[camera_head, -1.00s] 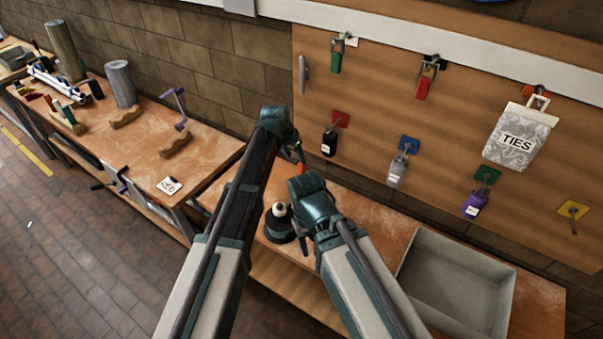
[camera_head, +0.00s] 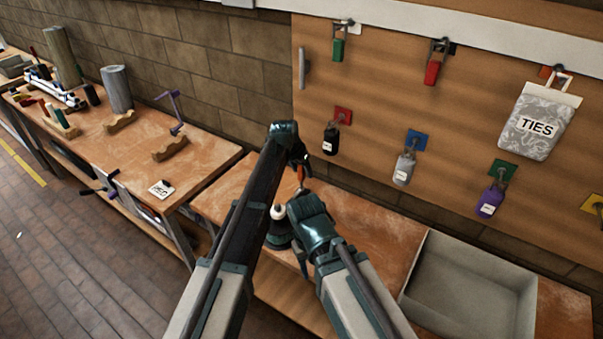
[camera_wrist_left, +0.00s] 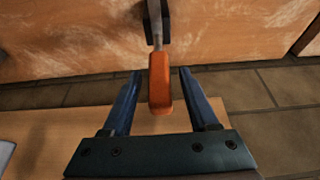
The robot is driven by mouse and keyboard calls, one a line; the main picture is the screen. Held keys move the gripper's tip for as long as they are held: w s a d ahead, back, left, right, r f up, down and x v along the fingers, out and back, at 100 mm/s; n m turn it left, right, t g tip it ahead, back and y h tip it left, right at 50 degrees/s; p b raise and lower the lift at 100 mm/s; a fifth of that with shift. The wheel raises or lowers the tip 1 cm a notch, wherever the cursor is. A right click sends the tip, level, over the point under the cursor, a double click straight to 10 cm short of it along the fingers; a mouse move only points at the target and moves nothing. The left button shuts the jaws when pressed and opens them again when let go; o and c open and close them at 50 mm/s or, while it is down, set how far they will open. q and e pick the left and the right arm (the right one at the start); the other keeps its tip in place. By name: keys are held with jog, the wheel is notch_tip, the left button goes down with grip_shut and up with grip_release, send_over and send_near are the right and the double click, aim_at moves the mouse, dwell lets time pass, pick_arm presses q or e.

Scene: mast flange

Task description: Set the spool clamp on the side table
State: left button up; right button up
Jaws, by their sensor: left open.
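An orange handle on a metal shank (camera_wrist_left: 160,85), apparently the spool clamp's lever, rises from a dark mount in the left wrist view. My left gripper (camera_wrist_left: 162,74) is open, with one blue finger on each side of the handle and a gap on both sides. In the head view the handle (camera_head: 301,174) is a small orange spot just below my left gripper (camera_head: 300,157). The side table (camera_head: 375,225) lies under my arms. My right arm's wrist (camera_head: 311,225) is over the table; its fingers are hidden.
A dark rounded object with a pale top (camera_head: 279,213) stands beside my right wrist. A grey open tray (camera_head: 470,280) is at the table's right end. A board with padlocks (camera_head: 330,139) and a TIES bag (camera_head: 538,125) is behind. Another workbench (camera_head: 200,150) is at left.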

pick_arm(q)
grip_shut()
dwell(1.4)
